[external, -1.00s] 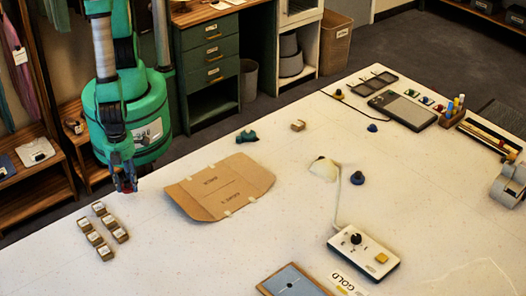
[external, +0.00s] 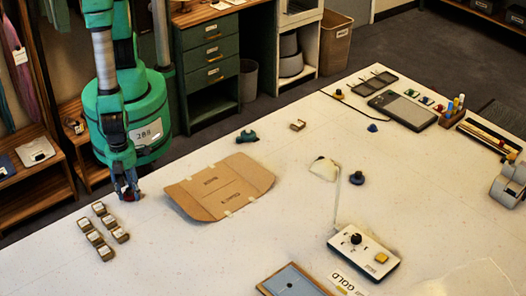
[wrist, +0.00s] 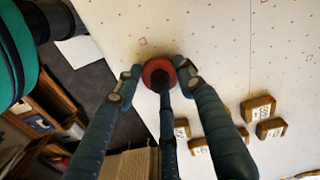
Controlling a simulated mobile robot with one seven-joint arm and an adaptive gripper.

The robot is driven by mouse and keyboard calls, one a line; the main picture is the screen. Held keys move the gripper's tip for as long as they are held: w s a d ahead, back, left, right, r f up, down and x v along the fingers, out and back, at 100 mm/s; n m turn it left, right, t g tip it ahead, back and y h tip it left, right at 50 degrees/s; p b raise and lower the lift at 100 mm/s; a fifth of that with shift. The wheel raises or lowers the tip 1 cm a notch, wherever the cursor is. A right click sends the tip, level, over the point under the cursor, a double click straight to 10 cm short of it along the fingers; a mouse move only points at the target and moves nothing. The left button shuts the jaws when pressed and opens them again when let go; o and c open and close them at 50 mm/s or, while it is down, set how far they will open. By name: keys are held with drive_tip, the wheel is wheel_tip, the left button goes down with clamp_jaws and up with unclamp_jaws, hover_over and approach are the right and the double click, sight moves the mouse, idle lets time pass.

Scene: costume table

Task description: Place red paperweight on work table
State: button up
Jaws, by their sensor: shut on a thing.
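The red paperweight (wrist: 158,70) shows in the wrist view as a round red disc with a dark knob, between my gripper's fingers. My gripper (wrist: 155,82) is shut on it. In the external view my gripper (external: 127,192) is low at the left edge of the work table (external: 150,238), and a small bit of red shows between the fingertips. The paperweight is close to the white speckled tabletop; I cannot tell whether it touches it.
Several small labelled wooden blocks (external: 103,230) stand just in front of my gripper. A brown cardboard piece (external: 218,187) lies to the right. A control box (external: 363,250) stands farther right. The table's edge is close by at left, with floor beyond.

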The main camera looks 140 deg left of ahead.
sight(129, 189)
drive_tip(key=o, duration=1.4)
drive_tip(key=shift+f, duration=0.1)
drive_tip(key=shift+r+p, duration=0.35)
drive_tip(key=shift+r, duration=5.8)
